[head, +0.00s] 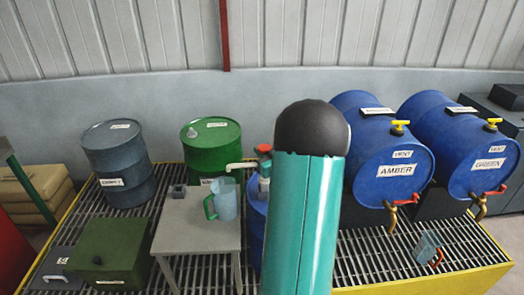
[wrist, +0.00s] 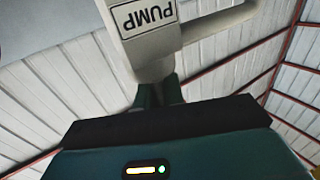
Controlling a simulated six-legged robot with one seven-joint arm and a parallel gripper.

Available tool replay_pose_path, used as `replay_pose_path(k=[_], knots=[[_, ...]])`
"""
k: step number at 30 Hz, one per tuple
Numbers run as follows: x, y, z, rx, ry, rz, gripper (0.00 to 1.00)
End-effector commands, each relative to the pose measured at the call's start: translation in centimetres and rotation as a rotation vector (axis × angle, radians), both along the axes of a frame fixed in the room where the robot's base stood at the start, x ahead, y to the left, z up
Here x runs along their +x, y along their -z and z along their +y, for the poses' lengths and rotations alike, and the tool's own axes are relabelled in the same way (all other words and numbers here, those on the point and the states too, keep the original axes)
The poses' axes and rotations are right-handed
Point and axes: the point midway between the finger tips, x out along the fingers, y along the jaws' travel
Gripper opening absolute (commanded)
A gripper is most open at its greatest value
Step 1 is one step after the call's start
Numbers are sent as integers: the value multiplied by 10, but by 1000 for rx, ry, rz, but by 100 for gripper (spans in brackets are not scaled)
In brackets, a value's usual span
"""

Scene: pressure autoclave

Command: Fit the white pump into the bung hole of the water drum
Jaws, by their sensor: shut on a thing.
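The white pump (wrist: 160,45) fills the top of the wrist view, its PUMP label upside down and a pale spout running right. My gripper (wrist: 160,95) is shut on it, with dark teal fingers against its body. In the head view the pump's white spout (head: 240,166) points left, beside a red-topped upright part, above a blue upright drum (head: 256,222). My teal arm hides much of that drum, so its label and bung hole do not show. I cannot tell whether the pump's lower end is in the hole.
A grey table (head: 197,235) with a clear blue jug (head: 228,203) stands left of the blue drum. A green drum (head: 211,148) and a grey drum (head: 118,165) stand behind on the grating. Lying AMBER (head: 390,150) and GREEN (head: 480,155) drums with brass taps are at right.

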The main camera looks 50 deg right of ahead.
Motion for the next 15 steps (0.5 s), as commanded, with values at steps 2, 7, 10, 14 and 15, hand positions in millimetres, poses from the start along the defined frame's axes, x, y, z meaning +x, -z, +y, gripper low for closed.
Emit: replay_pose_path(k=[2,7,10,14,15], knots=[[0,1,0,-1,0,-2,0],[0,5,0,-2,0,-1,0],[0,7,0,-1,0,-1,0],[0,10,0,-1,0,-1,0],[0,11,0,-1,0,-1,0]])
